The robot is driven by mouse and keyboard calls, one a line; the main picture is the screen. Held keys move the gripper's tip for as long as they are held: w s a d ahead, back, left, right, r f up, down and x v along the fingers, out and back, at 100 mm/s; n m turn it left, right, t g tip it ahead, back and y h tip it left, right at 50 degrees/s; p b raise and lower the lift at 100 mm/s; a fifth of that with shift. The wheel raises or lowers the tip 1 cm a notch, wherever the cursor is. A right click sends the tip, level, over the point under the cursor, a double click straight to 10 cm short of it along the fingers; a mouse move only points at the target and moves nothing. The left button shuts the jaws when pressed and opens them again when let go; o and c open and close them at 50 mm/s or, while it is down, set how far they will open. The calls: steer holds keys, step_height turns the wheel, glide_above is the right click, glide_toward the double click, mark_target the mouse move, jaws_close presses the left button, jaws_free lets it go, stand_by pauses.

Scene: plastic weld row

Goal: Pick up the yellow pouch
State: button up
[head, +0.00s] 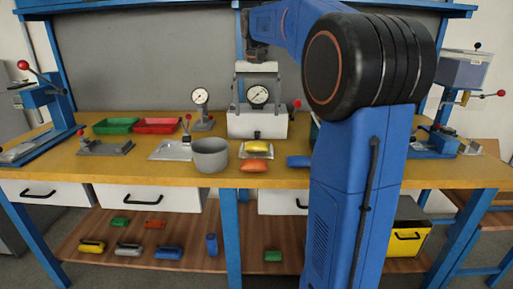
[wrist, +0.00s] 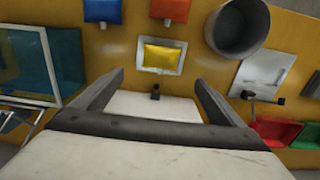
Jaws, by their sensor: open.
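A yellow pouch (head: 257,146) lies on a small pale tray (head: 243,154) on the bench, in front of the gauge press. In the wrist view the yellow pouch (wrist: 163,56) lies in the tray (wrist: 141,64), beyond my fingertips. My gripper (wrist: 158,78) is open and empty, its two fingers apart with the pouch framed ahead between them. Another yellow pouch (head: 92,246) lies on the lower shelf.
An orange pouch (head: 254,166) lies at the bench's front edge, a blue one (head: 299,161) to its right. A grey pot (head: 210,155) stands left of the tray. The gauge press (head: 257,122) stands behind. Green (head: 116,126) and red (head: 158,126) trays sit back left.

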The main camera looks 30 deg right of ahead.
mark_target(257, 141)
step_height(257, 141, down, 11)
steer(key=shift+f, duration=0.1)
steer(key=c, duration=1.2)
